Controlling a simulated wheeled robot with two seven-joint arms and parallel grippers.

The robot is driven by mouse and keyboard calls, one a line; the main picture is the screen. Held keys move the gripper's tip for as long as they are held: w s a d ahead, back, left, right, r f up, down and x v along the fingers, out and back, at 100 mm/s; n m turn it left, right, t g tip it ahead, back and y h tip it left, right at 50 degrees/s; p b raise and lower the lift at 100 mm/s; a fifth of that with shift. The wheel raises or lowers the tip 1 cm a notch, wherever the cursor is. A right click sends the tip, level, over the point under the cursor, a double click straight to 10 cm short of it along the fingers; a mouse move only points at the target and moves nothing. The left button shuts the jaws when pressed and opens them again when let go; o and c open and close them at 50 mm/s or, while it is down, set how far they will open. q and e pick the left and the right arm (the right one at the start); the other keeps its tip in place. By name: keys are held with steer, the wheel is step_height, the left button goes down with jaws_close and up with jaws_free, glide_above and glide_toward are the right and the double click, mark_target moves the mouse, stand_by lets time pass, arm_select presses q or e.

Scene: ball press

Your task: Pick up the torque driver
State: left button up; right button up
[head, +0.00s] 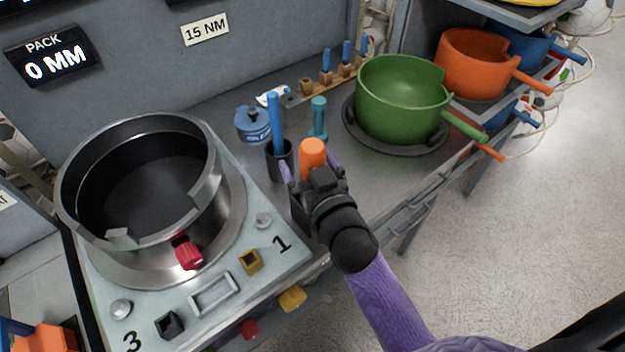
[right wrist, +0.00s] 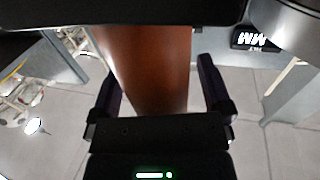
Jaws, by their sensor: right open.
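An orange, rounded handle (head: 312,153), which looks like the torque driver, stands on the grey bench to the right of the press. My right gripper (head: 311,172) is around it, with one purple finger on each side. In the right wrist view the orange-brown handle (right wrist: 150,70) fills the space between the two spread fingers (right wrist: 163,90). Gaps show beside it, so the jaws are open. The handle's lower part is hidden by my gripper in the head view. My left gripper is not in view.
The press with its round metal chamber (head: 205,225) stands at left. A dark cup (head: 281,165) with a blue-handled tool (head: 275,120) and a teal tool (head: 319,115) are close by. A green pot (head: 395,100) sits behind right. The floor at right is open.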

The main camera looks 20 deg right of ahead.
steer(key=c, duration=0.5)
jaws_close()
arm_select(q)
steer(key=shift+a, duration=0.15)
